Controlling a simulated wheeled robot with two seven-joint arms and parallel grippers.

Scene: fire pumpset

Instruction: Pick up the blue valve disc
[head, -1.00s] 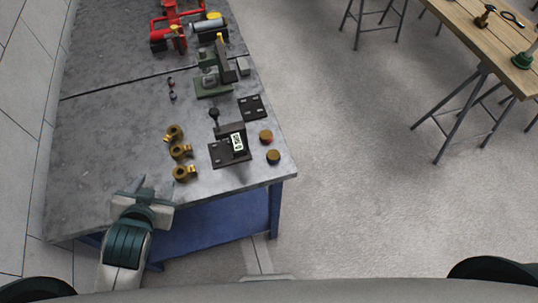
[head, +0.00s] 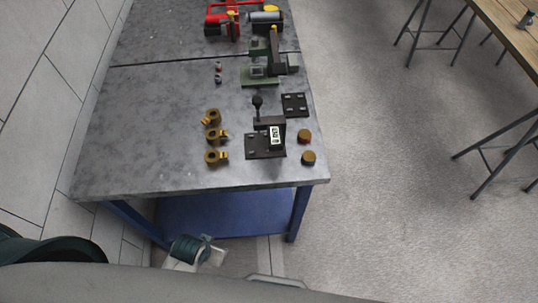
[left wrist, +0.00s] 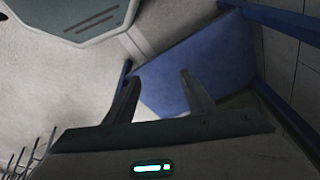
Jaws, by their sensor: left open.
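Two tiny pieces lie on the grey bench top, left of the green press: a reddish one (head: 218,66) and a dark, bluish one (head: 218,79). They are too small to tell whether either is the blue valve disc, and no other clear blue disc shows on the bench. My left gripper (left wrist: 160,98) is open and empty in the left wrist view, its two fingers apart over the floor and blue bench frame. In the head view my left arm is low at the bottom, in front of the bench and below its top. My right gripper is not in view.
On the grey bench (head: 135,150) are several brass fittings (head: 213,135), a black lever fixture (head: 265,145), a black plate (head: 294,104), two brass caps (head: 304,136), a green press (head: 260,73) and a red pump assembly (head: 233,22). The bench's left part is clear. A wooden table (head: 505,30) stands right.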

